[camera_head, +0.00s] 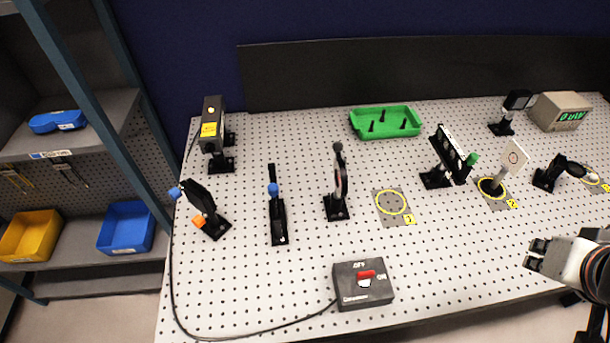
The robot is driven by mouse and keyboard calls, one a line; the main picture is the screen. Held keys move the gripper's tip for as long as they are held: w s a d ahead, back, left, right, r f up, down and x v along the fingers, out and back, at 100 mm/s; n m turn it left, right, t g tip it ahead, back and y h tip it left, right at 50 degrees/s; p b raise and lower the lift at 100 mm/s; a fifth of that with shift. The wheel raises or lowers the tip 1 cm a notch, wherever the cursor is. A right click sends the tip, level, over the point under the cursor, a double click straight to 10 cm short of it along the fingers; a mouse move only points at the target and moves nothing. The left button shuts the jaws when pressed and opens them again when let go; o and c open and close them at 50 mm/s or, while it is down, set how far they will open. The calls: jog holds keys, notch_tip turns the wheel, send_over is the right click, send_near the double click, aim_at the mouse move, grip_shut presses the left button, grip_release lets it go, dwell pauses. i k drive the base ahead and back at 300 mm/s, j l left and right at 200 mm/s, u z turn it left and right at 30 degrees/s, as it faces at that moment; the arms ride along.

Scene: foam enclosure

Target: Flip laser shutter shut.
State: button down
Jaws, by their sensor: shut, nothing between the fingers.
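A black mount with a blue knob (278,222) stands on the perforated board, between the mirror mount and a round optic. It looks like the shutter, with a narrow upright part and a long base; I cannot tell clearly whether its flap is open or shut. The black laser housing (210,135) with a yellow label stands at the back left. My gripper (533,254) is shut and empty at the right front, over the board's front right part, far from the blue-knobbed mount.
A switch box (362,293) with a red rocker and cable sits at the front. A mirror mount (203,208), round optic (339,185), green tray (386,122), slotted mount (448,155), white target (513,157) and meter (560,110) stand around.

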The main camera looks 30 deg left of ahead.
aim_at(273, 188)
jog(key=u, duration=1.8)
jog(key=l+u, duration=0.6)
jog(key=l, duration=0.15)
